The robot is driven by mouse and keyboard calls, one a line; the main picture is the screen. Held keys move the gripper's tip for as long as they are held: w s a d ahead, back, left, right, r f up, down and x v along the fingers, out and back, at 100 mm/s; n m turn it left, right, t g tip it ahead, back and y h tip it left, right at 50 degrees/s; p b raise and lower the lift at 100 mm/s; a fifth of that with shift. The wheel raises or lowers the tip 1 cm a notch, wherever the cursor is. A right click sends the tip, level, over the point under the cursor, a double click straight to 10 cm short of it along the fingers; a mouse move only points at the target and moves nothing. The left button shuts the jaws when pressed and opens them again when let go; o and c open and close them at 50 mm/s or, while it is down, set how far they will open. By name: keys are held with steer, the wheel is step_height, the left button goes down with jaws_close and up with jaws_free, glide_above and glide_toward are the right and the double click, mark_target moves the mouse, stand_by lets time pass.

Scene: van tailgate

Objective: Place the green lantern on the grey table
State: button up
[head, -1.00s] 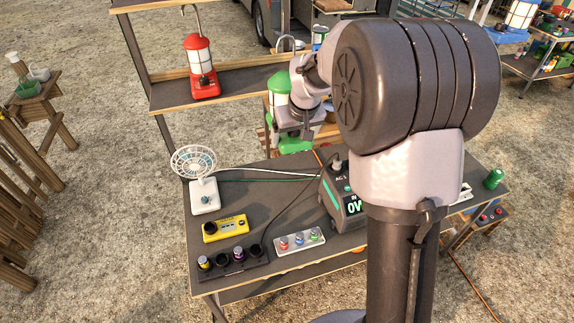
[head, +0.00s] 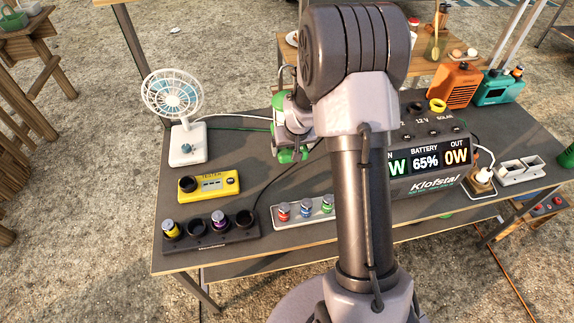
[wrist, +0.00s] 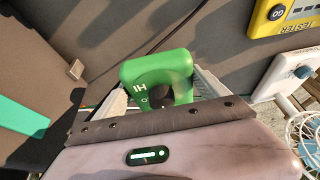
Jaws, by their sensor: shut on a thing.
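The green lantern (head: 291,155) shows beside my arm in the head view, above the back middle of the grey table (head: 245,160). Its green base shows low and part of its green top shows higher up; my arm hides much of it. My gripper (head: 292,122) is shut on the lantern around its middle. In the wrist view, a green part of the lantern (wrist: 158,70) with white marks sits between the fingers of my gripper (wrist: 165,92). I cannot tell whether the lantern's base touches the table.
A white fan (head: 187,143) stands left of the lantern. A power station (head: 430,175) stands to the right. Cables cross the table near the lantern.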

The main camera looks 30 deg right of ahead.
mark_target(291, 166)
step_height(291, 166, down, 7)
steer(key=b, duration=0.3)
steer(key=shift+r, duration=0.1)
steer(key=shift+f, duration=0.2)
steer(key=o, duration=2)
steer(key=shift+c, duration=0.2)
steer(key=shift+r, duration=0.45)
steer(key=s+a+r+t+p, duration=0.15)
steer(key=s+a+r, duration=0.35)
steer(key=r, duration=0.6)
steer(key=s+a+r+g+p, duration=0.1)
steer(key=s+a+r+p, duration=0.3)
steer(key=r, duration=0.8)
steer(key=s+a+r+y, duration=0.1)
steer(key=s+a+r, duration=0.2)
steer(key=s, duration=0.3)
steer(key=s+a+r+y, duration=0.1)
steer(key=s+a+r, duration=0.1)
steer(key=s+a, duration=0.3)
steer(key=s+a+r+m+t+y, duration=0.1)
steer(key=s+a+r, duration=0.2)
steer(key=s, duration=0.4)
steer(key=shift+s+a+r+b, duration=0.3)
steer(key=shift+s+a, duration=0.05)
steer(key=shift+a, duration=0.3)
